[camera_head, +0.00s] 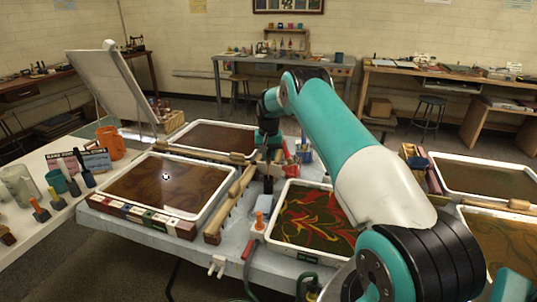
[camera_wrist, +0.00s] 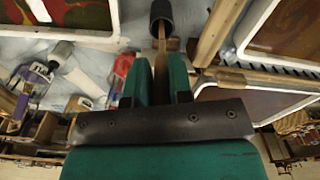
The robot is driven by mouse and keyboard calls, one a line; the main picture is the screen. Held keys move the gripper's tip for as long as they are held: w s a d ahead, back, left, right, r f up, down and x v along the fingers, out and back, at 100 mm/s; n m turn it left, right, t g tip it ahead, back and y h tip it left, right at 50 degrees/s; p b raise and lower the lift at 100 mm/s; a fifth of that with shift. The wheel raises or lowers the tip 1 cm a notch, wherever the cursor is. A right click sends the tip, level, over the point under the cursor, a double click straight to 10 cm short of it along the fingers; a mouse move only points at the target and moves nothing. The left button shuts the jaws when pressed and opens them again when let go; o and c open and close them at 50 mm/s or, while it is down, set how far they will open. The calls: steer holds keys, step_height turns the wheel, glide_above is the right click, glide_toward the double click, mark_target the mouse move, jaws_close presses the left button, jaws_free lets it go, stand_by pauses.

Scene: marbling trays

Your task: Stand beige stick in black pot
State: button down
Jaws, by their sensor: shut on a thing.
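My gripper (camera_wrist: 162,72) is shut on the beige stick (camera_wrist: 162,42), which shows as a thin strip between the two green fingers. The stick points away from the fingers toward the black pot (camera_wrist: 166,9). Its far end overlaps the pot's mouth in the wrist view; I cannot tell how deep it sits inside. In the head view my gripper (camera_head: 270,142) hangs over the middle of the table, above a small dark upright shape that looks like the black pot (camera_head: 268,184).
White-rimmed trays stand left (camera_head: 152,212), behind (camera_head: 176,153) and front right (camera_head: 281,243) of the gripper. Wooden rails (camera_head: 232,203) run between them. A red container and a cup of tools (camera_head: 304,153) stand close to the right.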

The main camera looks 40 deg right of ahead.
steer(key=shift+f, duration=0.45)
steer(key=shift+c, duration=2.4)
jaws_free()
step_height(320, 180, up, 18)
steer(key=b, duration=0.2)
steer(key=shift+s+a+f+b, duration=0.15)
steer(key=shift+a+f+b, duration=0.1)
steer(key=shift+b, duration=0.15)
